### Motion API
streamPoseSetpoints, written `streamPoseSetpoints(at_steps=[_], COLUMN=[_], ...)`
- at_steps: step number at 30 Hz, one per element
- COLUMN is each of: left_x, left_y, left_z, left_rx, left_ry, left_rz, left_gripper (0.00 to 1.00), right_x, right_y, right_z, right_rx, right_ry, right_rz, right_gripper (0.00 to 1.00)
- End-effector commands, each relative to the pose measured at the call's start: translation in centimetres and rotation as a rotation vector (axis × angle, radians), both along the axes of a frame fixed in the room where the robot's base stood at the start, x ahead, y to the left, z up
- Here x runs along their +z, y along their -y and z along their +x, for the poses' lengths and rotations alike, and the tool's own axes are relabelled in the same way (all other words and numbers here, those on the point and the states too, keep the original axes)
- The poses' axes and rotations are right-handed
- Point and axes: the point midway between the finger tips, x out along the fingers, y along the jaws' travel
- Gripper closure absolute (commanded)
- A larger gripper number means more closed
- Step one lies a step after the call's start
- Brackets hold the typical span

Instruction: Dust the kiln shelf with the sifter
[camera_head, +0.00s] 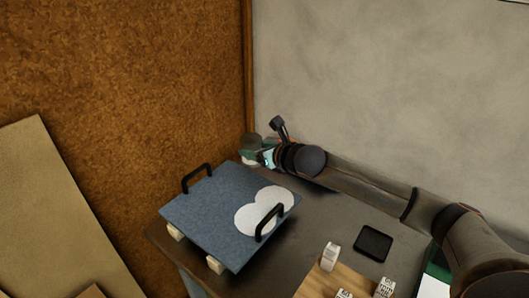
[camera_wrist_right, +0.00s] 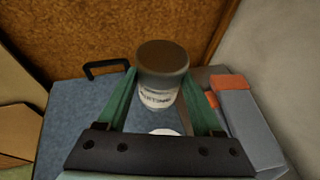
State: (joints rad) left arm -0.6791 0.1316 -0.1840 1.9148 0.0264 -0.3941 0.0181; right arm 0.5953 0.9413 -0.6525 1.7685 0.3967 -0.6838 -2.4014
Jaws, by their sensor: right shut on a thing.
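The kiln shelf (camera_head: 205,215) is a blue-grey slab with two black handles, raised on pale blocks on the table. Overlapping white round patches (camera_head: 252,218) lie on its right part. My right gripper (camera_head: 262,155) is beyond the shelf's far right corner in the head view. It is shut on the sifter (camera_head: 251,142), a small jar with a dark top. In the right wrist view the sifter (camera_wrist_right: 163,75) stands between the green fingers, with a pale, partly readable label band. The shelf also shows in the right wrist view (camera_wrist_right: 75,125). My left gripper is out of view.
A black square tray (camera_head: 373,243) lies on the dark table (camera_head: 325,212). A wooden board (camera_head: 325,284) near the front holds a white roll (camera_head: 330,256) and small labelled items (camera_head: 385,287). A brown wall stands behind the shelf, and a grey wall behind my right arm.

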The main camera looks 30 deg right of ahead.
Motion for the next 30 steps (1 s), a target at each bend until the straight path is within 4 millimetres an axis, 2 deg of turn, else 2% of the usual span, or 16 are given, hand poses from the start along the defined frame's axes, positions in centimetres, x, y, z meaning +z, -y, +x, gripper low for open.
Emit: streamPoseSetpoints(at_steps=[16, 30], left_x=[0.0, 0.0], left_y=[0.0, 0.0], left_z=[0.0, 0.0], left_rx=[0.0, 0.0], left_ry=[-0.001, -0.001], left_rz=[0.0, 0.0], left_gripper=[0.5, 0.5], right_x=[0.2, 0.1], right_y=[-1.0, 0.5], right_z=[2.4, -1.1], right_rx=[0.0, 0.0], right_ry=[0.003, 0.001], right_rz=[-0.001, -0.003], right_gripper=[1.0, 1.0])
